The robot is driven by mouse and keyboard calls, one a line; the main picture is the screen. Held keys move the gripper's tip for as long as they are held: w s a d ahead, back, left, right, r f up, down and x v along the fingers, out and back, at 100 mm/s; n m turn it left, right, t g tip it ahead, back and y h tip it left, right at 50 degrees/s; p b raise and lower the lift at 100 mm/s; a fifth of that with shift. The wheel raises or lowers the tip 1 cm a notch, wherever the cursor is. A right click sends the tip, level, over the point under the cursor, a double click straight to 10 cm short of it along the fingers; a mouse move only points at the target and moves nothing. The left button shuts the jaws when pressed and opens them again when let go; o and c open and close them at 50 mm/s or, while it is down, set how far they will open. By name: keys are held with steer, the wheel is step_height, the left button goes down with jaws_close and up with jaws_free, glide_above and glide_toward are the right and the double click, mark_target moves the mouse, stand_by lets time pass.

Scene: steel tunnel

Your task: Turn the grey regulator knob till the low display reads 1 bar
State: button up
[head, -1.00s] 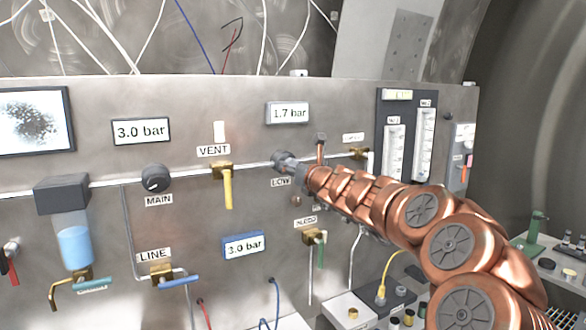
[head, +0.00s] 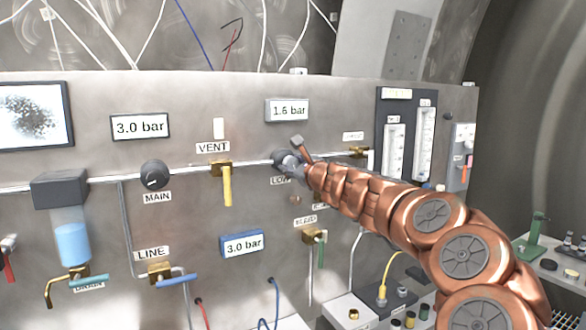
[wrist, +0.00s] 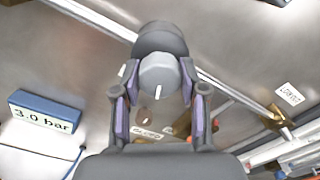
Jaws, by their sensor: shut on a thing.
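The low regulator knob (head: 281,158) is on the steel panel, above the LOW label, partly hidden by my gripper. In the wrist view the grey knob (wrist: 160,75) has a white mark pointing towards the bottom of the picture. My gripper (head: 293,166) is shut on it, and in the wrist view its purple-lined fingers (wrist: 160,90) stand on both sides of the knob. The low display (head: 288,110) above it reads 1.6 bar.
The MAIN knob (head: 154,174) and its 3.0 bar display (head: 140,127) are to the left. A yellow VENT lever (head: 227,186) hangs down left of my gripper. A blue-framed display (head: 241,243) below reads 3.0 bar. Flow tubes (head: 395,150) stand at the right.

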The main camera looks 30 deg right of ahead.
steer(key=shift+n, duration=0.8)
steer(key=o, duration=1.1)
steer(key=shift+o, duration=0.2)
steer(key=shift+s, duration=0.1)
steer(key=s+a, duration=0.1)
steer(key=s, duration=1)
steer(key=shift+s, duration=0.4)
steer(key=shift+a, duration=0.15)
